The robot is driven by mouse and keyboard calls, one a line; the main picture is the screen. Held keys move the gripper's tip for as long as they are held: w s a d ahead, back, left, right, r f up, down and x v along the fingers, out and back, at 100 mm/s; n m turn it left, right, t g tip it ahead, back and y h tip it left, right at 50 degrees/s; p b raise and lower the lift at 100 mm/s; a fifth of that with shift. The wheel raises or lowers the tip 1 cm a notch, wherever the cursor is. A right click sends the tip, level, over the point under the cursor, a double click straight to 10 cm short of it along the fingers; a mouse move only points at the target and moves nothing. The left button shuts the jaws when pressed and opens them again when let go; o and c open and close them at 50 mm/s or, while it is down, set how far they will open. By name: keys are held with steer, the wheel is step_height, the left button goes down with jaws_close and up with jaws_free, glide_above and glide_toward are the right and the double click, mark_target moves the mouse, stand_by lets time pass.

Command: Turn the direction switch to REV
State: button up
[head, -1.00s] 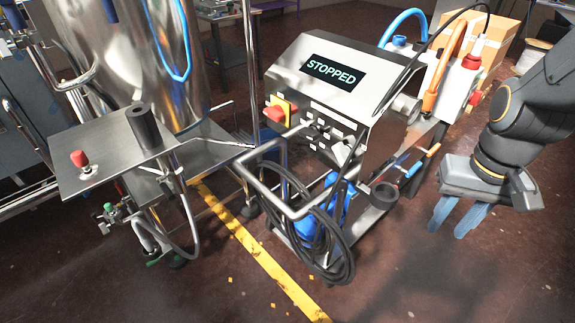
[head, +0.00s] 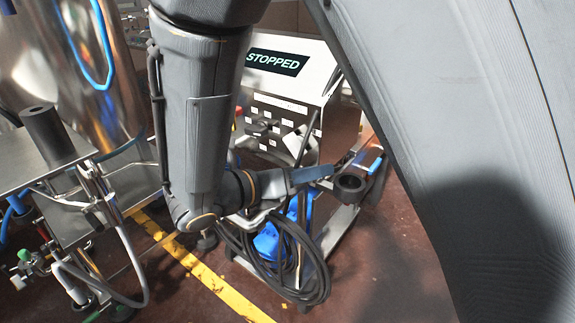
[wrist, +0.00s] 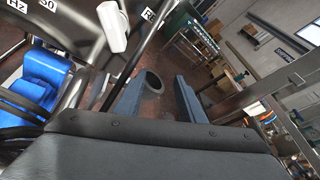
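The control box (head: 300,92) shows STOPPED on its screen (head: 277,62). Its panel carries several dark knobs and a pale lever-like switch (head: 297,143). My gripper (head: 322,172) is in front of and below the panel, pointing right. In the wrist view my gripper (wrist: 160,92) has its fingers apart with nothing between them, clear of the handle.
A black ring-shaped holder (head: 350,183) is close to my fingertips and shows between the fingers in the wrist view. Coiled black cable (head: 285,265) hangs below the gripper. A thin dark rod crosses near the switch. A steel table (head: 50,155) stands left.

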mark_target(290, 148)
steer(key=w+a+n+t+y+b, duration=0.2)
steer(key=a+n+t, duration=0.3)
steer(key=a, duration=0.4)
steer(key=x, duration=0.5)
steer(key=r+x, duration=0.1)
steer(key=x, duration=0.1)
steer(key=shift+w, duration=0.25)
steer(key=shift+c, duration=0.4)
jaws_close()
